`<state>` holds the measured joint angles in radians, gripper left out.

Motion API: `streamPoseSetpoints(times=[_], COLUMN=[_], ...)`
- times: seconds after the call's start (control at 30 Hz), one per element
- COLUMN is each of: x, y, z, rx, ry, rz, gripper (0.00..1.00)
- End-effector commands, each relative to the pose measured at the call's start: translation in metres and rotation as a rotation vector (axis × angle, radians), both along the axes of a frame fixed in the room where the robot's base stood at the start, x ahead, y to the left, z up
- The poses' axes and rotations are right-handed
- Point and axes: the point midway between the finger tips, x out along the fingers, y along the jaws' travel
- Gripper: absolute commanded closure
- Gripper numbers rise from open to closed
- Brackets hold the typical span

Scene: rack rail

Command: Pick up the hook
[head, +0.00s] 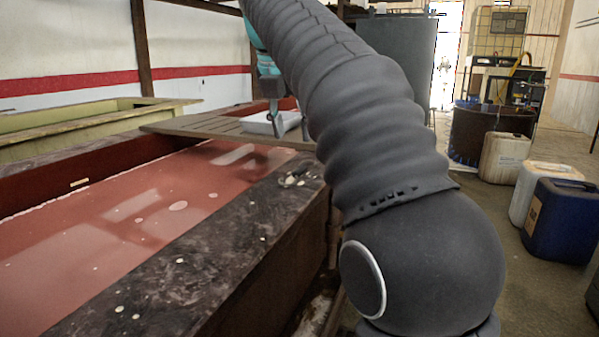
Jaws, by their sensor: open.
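My gripper (273,110) shows beyond my dark arm, pointing down over a white tray (256,127) on the slatted wooden boards. Its fingers are small in the picture and partly hidden by my arm; they look open. I cannot make out a hook anywhere in the head view. The inside of the tray is mostly hidden by its rim, my gripper and my arm, so I cannot tell what lies in it.
A long tank of reddish liquid (120,215) with a wide dark ledge (215,255) fills the left. Slatted boards (205,126) cross its far end. Blue (562,222) and white (503,157) canisters stand on the floor at right.

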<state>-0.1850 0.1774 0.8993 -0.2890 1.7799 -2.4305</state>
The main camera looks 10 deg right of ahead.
Motion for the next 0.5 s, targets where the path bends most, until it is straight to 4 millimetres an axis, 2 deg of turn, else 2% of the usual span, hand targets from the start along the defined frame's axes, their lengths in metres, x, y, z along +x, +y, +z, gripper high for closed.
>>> streamPoseSetpoints(times=[0.2,0.37,0.5], x=[0.007,0.009,0.013], y=[-0.006,-0.007,-0.010], z=[-0.024,-0.031,-0.045], rx=[0.000,0.000,0.001], ry=[0.001,0.000,0.000], rz=[-0.001,-0.001,-0.002], gripper=[0.54,0.54,0.54])
